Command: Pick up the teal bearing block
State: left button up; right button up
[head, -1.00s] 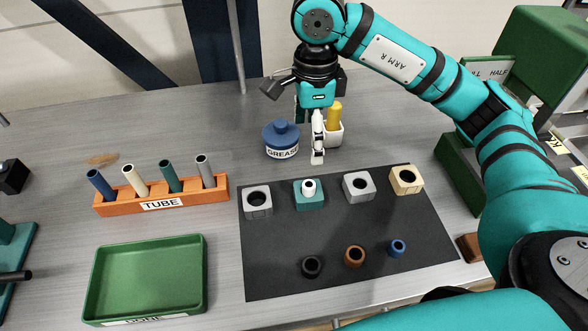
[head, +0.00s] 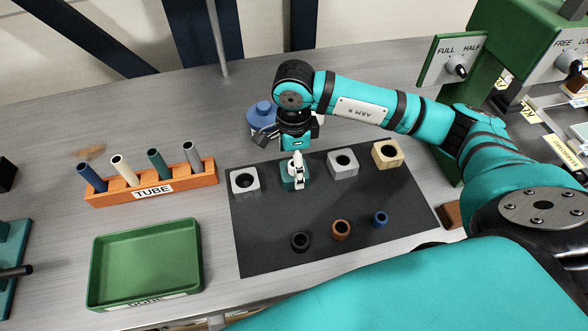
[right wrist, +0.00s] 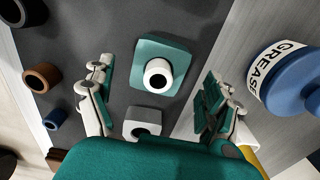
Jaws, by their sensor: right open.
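The teal bearing block (right wrist: 172,55) stands on the dark mat with a white sleeve (right wrist: 158,75) in its bore, seen from above in the right wrist view. In the head view the teal block (head: 287,178) is partly hidden behind my right gripper. My right gripper (right wrist: 152,98) is open, its fingers spread to either side below the block in the wrist picture, with nothing between the pads. In the head view the right gripper (head: 298,172) points down at the block. I cannot tell from the frames whether a finger touches it. My left gripper is not in view.
Grey blocks (head: 245,183) and (head: 343,165) flank the teal one, and a tan block (head: 387,154) stands farther right. Black, brown and blue rings (head: 341,230) lie in front. The blue grease pot (head: 262,117) is close behind. A tube rack (head: 153,185) and green tray (head: 147,265) are left.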

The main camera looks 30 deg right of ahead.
jog(key=shift+s+f+p, duration=0.1)
jog(key=shift+f+p, duration=0.2)
jog(key=shift+f, duration=1.35)
jog(key=shift+c, duration=0.2)
jog(key=c, duration=1.3)
jog(key=shift+c, duration=0.8)
jog(key=shift+r, duration=0.25)
